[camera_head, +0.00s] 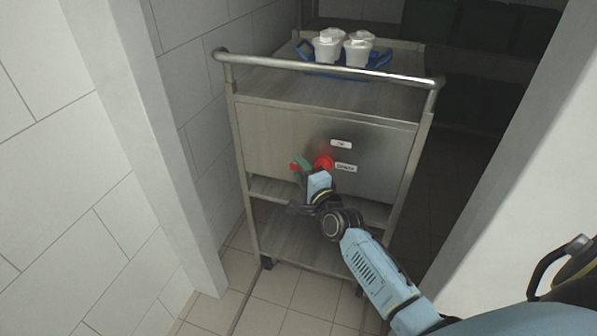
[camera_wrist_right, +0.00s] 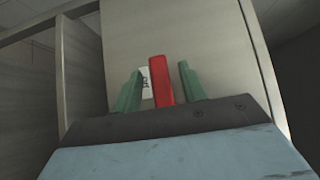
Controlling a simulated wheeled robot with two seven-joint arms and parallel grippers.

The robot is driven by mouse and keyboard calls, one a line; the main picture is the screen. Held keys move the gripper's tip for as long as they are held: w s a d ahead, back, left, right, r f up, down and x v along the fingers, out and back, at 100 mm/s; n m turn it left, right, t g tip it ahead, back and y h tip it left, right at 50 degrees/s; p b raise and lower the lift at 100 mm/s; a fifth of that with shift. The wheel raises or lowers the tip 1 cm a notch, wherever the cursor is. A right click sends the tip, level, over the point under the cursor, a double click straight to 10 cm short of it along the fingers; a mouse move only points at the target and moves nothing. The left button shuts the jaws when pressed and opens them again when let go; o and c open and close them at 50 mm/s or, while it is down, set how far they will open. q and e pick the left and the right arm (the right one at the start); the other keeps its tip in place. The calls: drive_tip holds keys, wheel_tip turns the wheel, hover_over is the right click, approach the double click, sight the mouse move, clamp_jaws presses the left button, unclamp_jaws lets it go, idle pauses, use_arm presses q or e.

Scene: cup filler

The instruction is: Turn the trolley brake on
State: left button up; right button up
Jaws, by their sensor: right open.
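The steel trolley (camera_head: 290,128) stands in the doorway with its front panel facing me. Its red brake lever has a round hub (camera_head: 322,162) on that panel, and a red end shows to the left of it. My right gripper (camera_head: 300,166) is at the lever, its green fingers hiding part of it. In the right wrist view, the red lever (camera_wrist_right: 160,82) stands between the two green fingers of my open right gripper (camera_wrist_right: 158,84), with a visible gap on the right side. A label "ON" (camera_head: 341,144) is above the hub and "BRAKE" (camera_head: 345,168) beside it. My left gripper is out of view.
Several white lidded containers (camera_head: 328,46) sit on a blue tray (camera_head: 384,57) at the trolley's far end. A push bar (camera_head: 320,67) crosses the top front. White tiled walls (camera_head: 70,150) are close on the left, and a pale wall edge (camera_head: 500,150) is on the right. Dark bins (camera_head: 490,25) stand behind.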

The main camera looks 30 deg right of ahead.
drive_tip(key=shift+w, duration=0.85)
clamp_jaws()
